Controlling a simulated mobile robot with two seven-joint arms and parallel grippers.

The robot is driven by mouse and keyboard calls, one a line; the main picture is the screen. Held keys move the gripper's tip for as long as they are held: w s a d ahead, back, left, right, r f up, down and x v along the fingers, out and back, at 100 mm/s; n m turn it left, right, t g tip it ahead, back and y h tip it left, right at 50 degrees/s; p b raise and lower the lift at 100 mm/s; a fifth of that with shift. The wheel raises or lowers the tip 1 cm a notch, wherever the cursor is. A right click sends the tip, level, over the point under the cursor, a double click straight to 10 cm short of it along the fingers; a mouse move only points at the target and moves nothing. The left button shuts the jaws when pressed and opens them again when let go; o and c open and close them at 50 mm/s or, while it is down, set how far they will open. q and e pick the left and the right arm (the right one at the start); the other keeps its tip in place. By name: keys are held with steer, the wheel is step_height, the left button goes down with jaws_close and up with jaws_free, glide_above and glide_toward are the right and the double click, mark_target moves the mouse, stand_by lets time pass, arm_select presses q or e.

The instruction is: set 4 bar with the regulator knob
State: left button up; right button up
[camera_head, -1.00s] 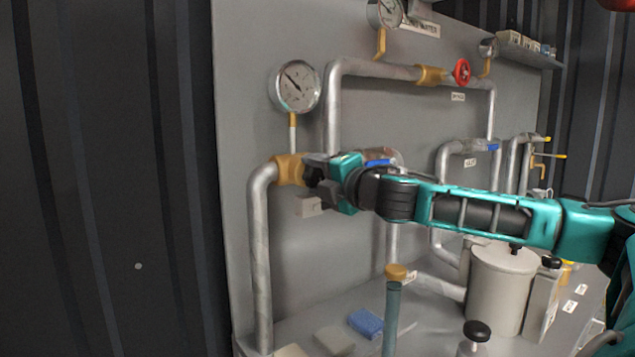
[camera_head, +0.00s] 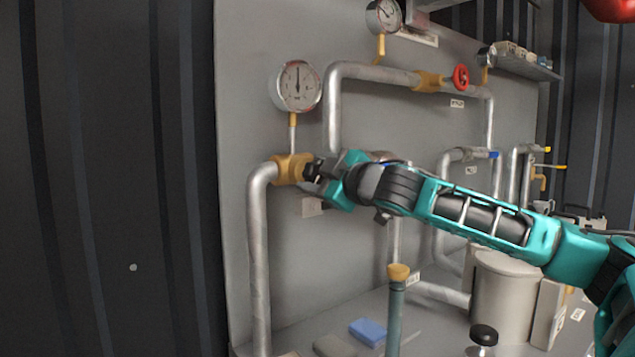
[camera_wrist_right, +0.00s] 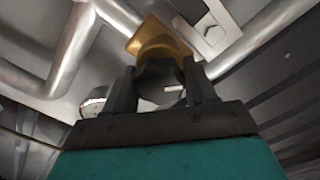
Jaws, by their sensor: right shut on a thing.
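The black regulator knob (camera_wrist_right: 158,85) sits on the brass valve body (camera_head: 287,169) at the elbow of the left pipe. My right gripper (camera_head: 315,172) is shut on the knob. In the right wrist view its two fingers (camera_wrist_right: 160,80) stand on either side of the knob. In the head view the knob is largely hidden by the gripper. The round pressure gauge (camera_head: 297,87) stands above the valve body on a thin stem. Its needle points nearly straight up; its figures are too small to read. My left gripper is not in view.
A red handwheel (camera_head: 461,77) and a second gauge (camera_head: 383,15) sit higher on the grey panel (camera_head: 240,120). A brass-capped post (camera_head: 397,300), a blue block (camera_head: 368,331) and a grey tank (camera_head: 505,300) stand below my right arm. The space left of the panel is clear.

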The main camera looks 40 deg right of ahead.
steer(key=m+b, duration=0.1)
steer(key=m, duration=0.1)
steer(key=shift+f+m, duration=0.1)
steer(key=shift+m, duration=0.3)
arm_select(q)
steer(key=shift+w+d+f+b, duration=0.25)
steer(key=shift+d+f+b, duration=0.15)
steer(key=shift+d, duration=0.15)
arm_select(e)
steer(key=shift+m, duration=1.2)
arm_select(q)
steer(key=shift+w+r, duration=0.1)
arm_select(e)
steer(key=o, duration=1)
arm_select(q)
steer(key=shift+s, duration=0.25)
